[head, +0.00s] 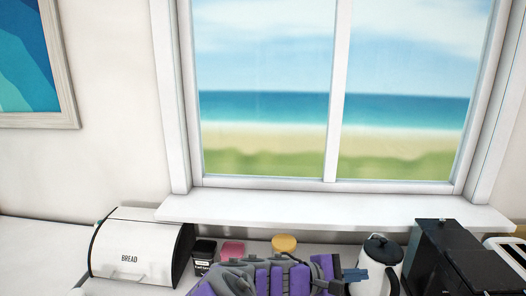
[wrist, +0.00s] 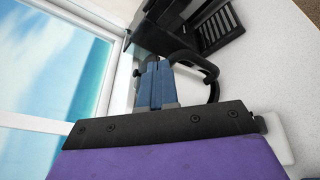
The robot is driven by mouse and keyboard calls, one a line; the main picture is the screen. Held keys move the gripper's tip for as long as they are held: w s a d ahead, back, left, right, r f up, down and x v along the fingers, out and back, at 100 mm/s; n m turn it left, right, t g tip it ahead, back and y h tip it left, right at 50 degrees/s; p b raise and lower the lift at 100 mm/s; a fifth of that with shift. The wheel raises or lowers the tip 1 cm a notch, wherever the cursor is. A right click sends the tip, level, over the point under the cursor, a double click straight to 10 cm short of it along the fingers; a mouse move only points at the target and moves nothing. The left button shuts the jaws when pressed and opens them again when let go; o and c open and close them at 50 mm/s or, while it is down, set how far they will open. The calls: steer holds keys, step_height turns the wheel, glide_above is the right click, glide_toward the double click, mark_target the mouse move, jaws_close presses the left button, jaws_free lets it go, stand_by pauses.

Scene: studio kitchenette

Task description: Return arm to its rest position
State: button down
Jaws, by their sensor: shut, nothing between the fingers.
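My arm, purple and grey, lies low across the bottom middle of the head view. My gripper (head: 355,275) is at its right end, its blue fingers just in front of or beside the left side of the white kettle (head: 383,272). I cannot tell whether they touch it. In the wrist view, the blue fingers of my gripper (wrist: 156,84) are together with nothing between them. The kettle's dark handle (wrist: 205,70) shows right behind them there.
A white bread box (head: 135,250), a black canister (head: 204,250), a pink container (head: 232,250) and a yellow-lidded jar (head: 284,244) stand left of and behind my arm. A black appliance (head: 450,260) stands right of the kettle. A window sill (head: 330,211) juts out above.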

steer(key=s+d+f+m+g+y, duration=0.1)
steer(key=s+d+m+g+y, duration=0.25)
steer(key=s, duration=0.55)
steer(key=s+d+f+m+g+y, duration=0.25)
steer(key=s+m, duration=0.25)
steer(key=s, duration=0.4)
steer(key=s+a+f+m+y, duration=0.2)
steer(key=s+a+m+y, duration=0.1)
steer(key=s+a+y, duration=0.6)
steer(key=s+a, duration=0.4)
steer(key=shift+s+a+f, duration=0.15)
steer(key=shift+a, duration=0.05)
